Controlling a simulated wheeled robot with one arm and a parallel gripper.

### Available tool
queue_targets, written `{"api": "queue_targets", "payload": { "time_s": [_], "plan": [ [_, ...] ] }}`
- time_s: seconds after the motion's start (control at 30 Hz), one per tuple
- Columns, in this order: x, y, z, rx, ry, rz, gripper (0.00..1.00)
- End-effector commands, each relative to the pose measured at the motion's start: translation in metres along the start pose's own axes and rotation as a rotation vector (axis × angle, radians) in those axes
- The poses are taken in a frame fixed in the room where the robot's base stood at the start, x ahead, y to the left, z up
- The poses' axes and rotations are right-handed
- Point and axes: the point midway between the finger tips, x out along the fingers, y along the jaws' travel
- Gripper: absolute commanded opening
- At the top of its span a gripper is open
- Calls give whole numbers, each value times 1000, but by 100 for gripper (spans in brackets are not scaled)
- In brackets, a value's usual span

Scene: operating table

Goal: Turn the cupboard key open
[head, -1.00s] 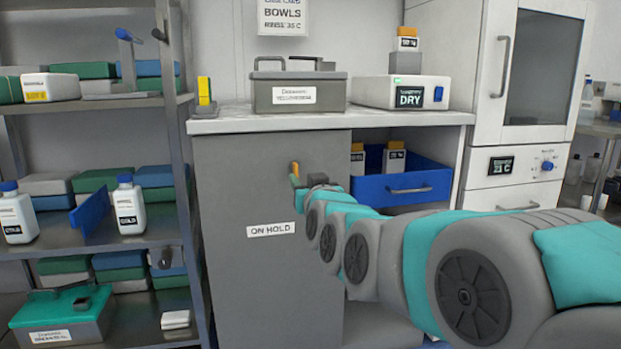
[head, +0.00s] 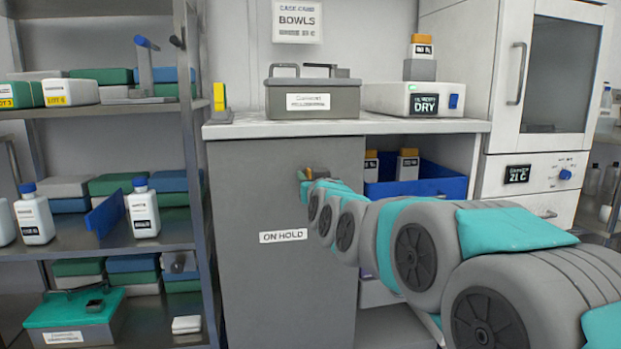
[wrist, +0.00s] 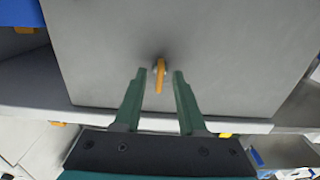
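The grey cupboard door (head: 262,200) is shut beneath the counter and carries an ON HOLD label (head: 283,236). The small orange key (wrist: 160,74) stands out from the door face in the wrist view. My gripper (wrist: 159,72) is open, with its two green fingers on either side of the key and a visible gap on both sides. In the head view my gripper (head: 306,180) is at the door's upper right, with the orange of the key (head: 318,172) beside it; my arm hides part of this area.
The counter (head: 390,125) above the door holds a lidded grey box (head: 312,100) and a white DRY unit (head: 415,98). An open blue drawer (head: 430,182) is right of the door. A metal shelf rack (head: 190,150) with bottles and boxes stands at left.

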Motion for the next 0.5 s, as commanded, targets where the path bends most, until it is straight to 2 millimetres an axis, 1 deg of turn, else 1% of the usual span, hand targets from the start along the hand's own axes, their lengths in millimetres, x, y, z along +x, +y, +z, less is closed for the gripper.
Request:
{"api": "queue_targets", "payload": {
  "time_s": [0.07, 0.4, 0.5],
  "plan": [
    [0, 0, 0, 0, 0, 0, 39],
    [0, 0, 0, 0, -1, 0, 1],
    [0, 0, 0, 0, -1, 0, 0]
  ]
}}
